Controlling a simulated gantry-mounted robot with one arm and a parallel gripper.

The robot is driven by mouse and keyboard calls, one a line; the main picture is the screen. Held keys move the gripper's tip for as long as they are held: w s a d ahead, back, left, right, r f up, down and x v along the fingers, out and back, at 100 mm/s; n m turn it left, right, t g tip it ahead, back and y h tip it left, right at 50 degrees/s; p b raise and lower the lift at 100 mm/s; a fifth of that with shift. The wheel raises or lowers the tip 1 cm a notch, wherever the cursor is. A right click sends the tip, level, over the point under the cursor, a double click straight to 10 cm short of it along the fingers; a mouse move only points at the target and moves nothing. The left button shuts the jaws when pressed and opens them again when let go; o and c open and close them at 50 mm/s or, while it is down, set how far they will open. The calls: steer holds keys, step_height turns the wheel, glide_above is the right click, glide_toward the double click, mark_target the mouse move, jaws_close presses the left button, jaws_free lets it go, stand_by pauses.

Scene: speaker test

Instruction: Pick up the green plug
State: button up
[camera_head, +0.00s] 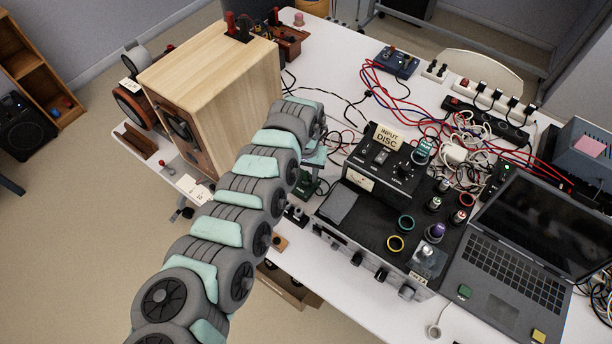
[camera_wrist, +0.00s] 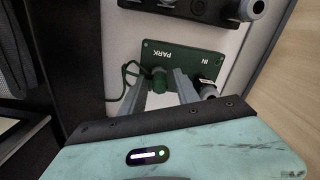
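The green plug (camera_wrist: 158,77) sits upright at the PARK side of a dark green panel (camera_wrist: 183,58), with a green cable looping off to its left in the wrist view. My gripper (camera_wrist: 160,84) is open, one finger on each side of the plug. Small gaps seem to show between the fingers and the plug, so it does not look gripped. In the head view my arm covers most of this spot, and I cannot make out the green plug there.
A black amplifier (camera_head: 372,222) with knobs and coloured rings stands right of my arm. A wooden speaker (camera_head: 215,75) stands close on the left. A laptop (camera_head: 515,265), tangled cables (camera_head: 470,140) and a power strip (camera_head: 487,118) fill the table's right side.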

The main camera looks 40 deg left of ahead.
mark_target(306, 173)
jaws_close()
stand_by(0.6)
step_height(306, 173, up, 20)
steer(key=p, duration=0.1)
steer(key=shift+p, duration=0.35)
steer(key=shift+r, duration=0.15)
step_height(306, 173, up, 4)
steer(key=p, duration=0.3)
steer(key=shift+f, duration=0.2)
